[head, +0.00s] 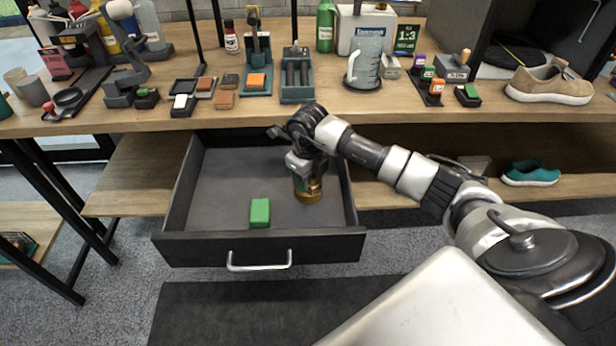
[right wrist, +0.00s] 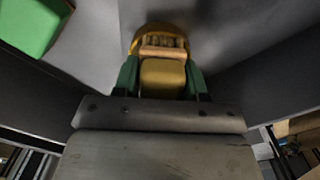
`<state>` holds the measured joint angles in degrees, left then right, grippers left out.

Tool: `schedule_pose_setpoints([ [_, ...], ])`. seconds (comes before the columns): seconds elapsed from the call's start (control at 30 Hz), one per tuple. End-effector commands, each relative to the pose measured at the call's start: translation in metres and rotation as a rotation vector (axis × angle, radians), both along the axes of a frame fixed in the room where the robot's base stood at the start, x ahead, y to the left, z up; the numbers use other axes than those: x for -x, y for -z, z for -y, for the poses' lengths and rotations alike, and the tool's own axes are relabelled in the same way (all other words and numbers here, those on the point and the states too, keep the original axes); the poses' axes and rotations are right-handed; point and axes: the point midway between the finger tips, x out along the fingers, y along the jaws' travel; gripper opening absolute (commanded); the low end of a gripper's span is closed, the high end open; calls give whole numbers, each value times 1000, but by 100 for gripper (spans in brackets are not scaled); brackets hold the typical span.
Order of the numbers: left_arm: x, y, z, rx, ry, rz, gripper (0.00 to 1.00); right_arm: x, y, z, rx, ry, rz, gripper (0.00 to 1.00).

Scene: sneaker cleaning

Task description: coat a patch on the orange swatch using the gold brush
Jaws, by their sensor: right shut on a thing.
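My right gripper (head: 306,170) reaches down into the open drawer (head: 172,205) from the right. It is shut on a gold and amber thing (head: 308,195), probably the gold brush, near the drawer's right side. In the right wrist view, the gold thing (right wrist: 162,78) sits between green sides, with a tan ridged band across it and a rounded amber edge beyond. Its lower end and whether it touches the drawer floor are unclear. A bright orange block (head: 256,80), possibly the orange swatch, sits on a teal stand on the tabletop. My left gripper is not in view.
A green block (head: 260,212) lies in the drawer; it also shows in the right wrist view (right wrist: 30,25). The wooden tabletop (head: 415,105) above the drawer is crowded with brown swatches, a clear jug (head: 365,60), small bottles and a tan sneaker (head: 550,83).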

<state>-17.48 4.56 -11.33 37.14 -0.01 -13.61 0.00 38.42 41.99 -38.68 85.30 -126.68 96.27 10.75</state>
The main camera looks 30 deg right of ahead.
Motion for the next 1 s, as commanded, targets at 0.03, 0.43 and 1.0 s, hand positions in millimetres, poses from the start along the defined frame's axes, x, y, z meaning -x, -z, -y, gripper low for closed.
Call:
schedule_pose_setpoints([
  [0.03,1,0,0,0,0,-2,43,0,0,0,0,0,0,23],
  [0.43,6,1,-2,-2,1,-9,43,0,0,0,0,0,0,23],
  [1.0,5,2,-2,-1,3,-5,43,0,0,0,0,0,0,23],
])
